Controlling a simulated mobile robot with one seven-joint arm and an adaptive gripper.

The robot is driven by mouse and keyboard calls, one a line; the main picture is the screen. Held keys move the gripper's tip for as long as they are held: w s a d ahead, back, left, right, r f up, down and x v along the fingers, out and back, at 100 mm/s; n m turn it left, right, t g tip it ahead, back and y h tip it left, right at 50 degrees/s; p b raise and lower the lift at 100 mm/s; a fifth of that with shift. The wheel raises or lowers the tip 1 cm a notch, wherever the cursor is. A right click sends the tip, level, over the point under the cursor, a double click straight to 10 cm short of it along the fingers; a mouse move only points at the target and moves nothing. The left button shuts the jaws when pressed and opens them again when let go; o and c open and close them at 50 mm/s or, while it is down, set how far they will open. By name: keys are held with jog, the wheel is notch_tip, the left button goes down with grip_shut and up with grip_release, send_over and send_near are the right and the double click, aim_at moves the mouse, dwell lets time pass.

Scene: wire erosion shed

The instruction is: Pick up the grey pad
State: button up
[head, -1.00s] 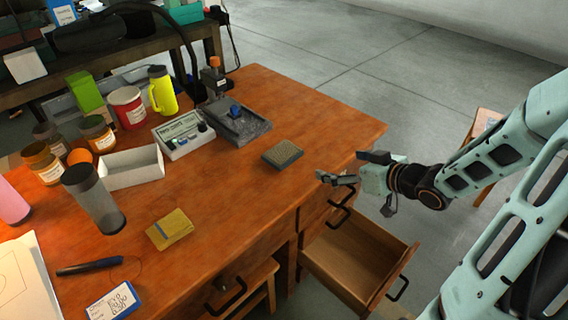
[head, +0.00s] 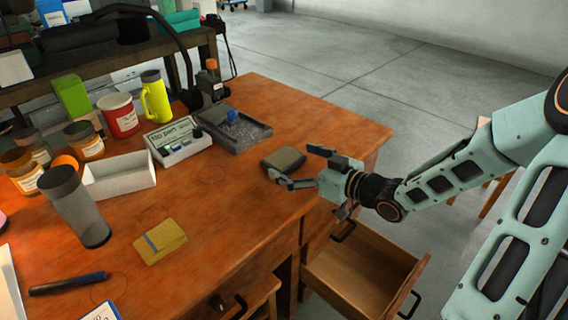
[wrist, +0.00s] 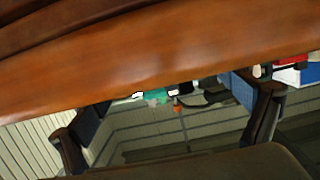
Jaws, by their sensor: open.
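The grey pad (head: 283,159) lies flat on the wooden desk near its right edge in the head view. It is a small, rounded square with a brownish-grey top. My gripper (head: 301,167) is open just to the right of the pad, its jaws pointing left toward it. One finger shows beyond the pad's right side and the other at its near edge. I cannot tell whether they touch it. The wrist view shows the two fingers (wrist: 171,122) spread apart. I cannot tell whether the dark brownish surface along the bottom there is the pad.
A yellow block with a blue stripe (head: 160,242), a dark tumbler (head: 78,207), a white tray (head: 120,184), a pen tester box (head: 178,141) and a dark stand base (head: 233,132) occupy the desk (head: 225,205). An open drawer (head: 362,267) juts out below my gripper.

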aim_at(285, 157)
jog(key=shift+b+x, duration=0.4)
jog(key=shift+x, duration=1.15)
jog(key=shift+s+a, duration=0.1)
jog(key=shift+c, duration=0.3)
jog(key=shift+r, duration=0.1)
jog(key=c, duration=1.5)
jog(key=shift+o, duration=0.2)
